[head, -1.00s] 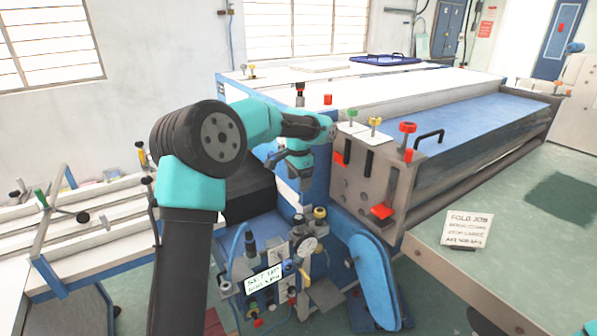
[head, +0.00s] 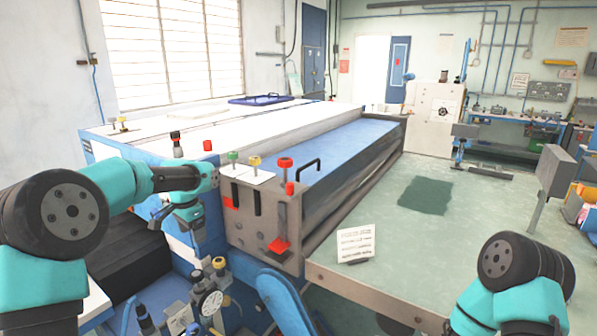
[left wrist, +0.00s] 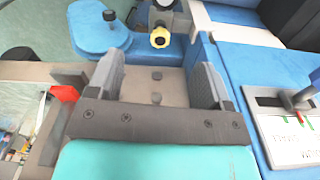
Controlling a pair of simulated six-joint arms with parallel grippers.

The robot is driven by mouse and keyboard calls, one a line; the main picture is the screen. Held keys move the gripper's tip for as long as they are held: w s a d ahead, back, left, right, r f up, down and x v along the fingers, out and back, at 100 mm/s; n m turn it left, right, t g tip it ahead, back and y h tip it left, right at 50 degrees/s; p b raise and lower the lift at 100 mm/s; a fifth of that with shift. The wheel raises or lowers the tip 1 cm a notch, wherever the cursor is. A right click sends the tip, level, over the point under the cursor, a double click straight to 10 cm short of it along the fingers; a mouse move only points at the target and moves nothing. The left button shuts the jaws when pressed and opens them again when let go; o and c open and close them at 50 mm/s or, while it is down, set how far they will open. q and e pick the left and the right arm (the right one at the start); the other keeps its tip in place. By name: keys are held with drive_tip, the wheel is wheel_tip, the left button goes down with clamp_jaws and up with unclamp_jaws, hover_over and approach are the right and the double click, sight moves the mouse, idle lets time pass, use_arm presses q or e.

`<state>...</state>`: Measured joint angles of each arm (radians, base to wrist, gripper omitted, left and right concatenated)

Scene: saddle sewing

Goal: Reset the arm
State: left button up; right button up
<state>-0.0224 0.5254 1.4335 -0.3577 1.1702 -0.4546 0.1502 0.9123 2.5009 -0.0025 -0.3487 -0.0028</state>
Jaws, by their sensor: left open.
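My left arm comes in from the left in the head view, with its teal and black gripper (head: 197,235) pointing down beside the front left corner of the machine (head: 262,210). In the left wrist view its two grey fingers (left wrist: 155,75) stand wide apart, with nothing held between them. The elbow part of my right arm (head: 520,285) shows at the lower right of the head view. Its gripper is out of the picture.
The machine has red, green and yellow knobs (head: 254,162) and a blue top (head: 345,150). A gauge (head: 210,302) sits below my left gripper. A green table (head: 390,235) with a small sign (head: 356,244) extends right, mostly clear. A workbench stands behind.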

use_arm(q)
drive_tip(key=s+d+f+t+h, duration=0.2)
drive_tip(key=d+f, duration=0.4)
drive_tip(key=f, duration=0.5)
drive_tip(key=s+d+f+t+h, duration=0.15)
drive_tip(key=d+f, duration=0.45)
drive_tip(key=f, duration=0.6)
drive_tip(key=s+f+n+g, duration=0.1)
drive_tip(key=s+f+n, duration=0.3)
drive_tip(key=s+f, duration=0.4)
drive_tip(key=s+d+f+n+g, duration=0.1)
drive_tip(key=s+f+n, duration=0.3)
drive_tip(key=s+f, duration=0.5)
drive_tip(key=s+g, duration=0.1)
drive_tip(key=s, duration=0.9)
drive_tip(key=shift+s+d+f+n, duration=0.2)
drive_tip(key=shift+s+f+n, duration=0.1)
drive_tip(key=shift+s+n, duration=0.1)
drive_tip(key=shift+c, duration=0.2)
